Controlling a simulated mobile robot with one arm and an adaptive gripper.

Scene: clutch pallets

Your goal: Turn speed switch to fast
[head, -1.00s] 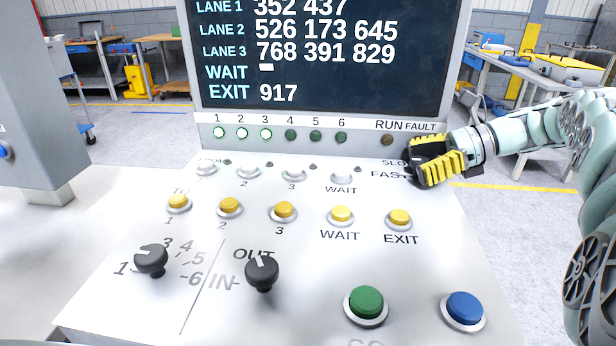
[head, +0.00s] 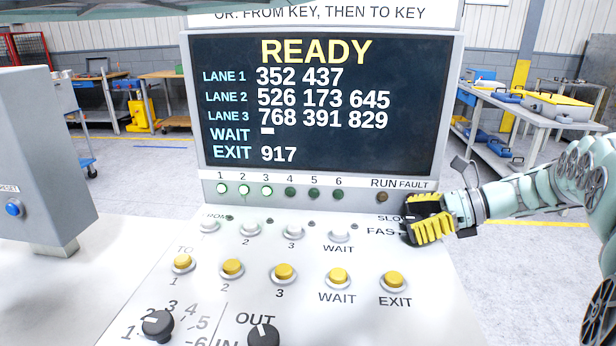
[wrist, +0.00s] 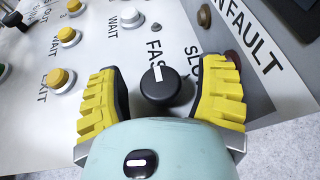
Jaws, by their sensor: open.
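The speed switch (wrist: 167,86) is a round black knob with a white mark, seen in the wrist view beside the printed words FAST and SLOW. Its mark points up in that view, roughly toward FAST. My gripper (wrist: 165,70) is open, with one yellow-padded finger on each side of the knob. Gaps show between the knob and both fingers. In the head view my gripper (head: 428,220) is at the right edge of the panel, by the SLOW and FAST labels, and hides the knob.
The sloped panel (head: 330,310) carries yellow buttons, white buttons and two black knobs, including the IN/OUT knob (head: 263,335). A screen (head: 320,110) reading READY stands behind it. A grey box with a blue button (head: 14,208) is at left.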

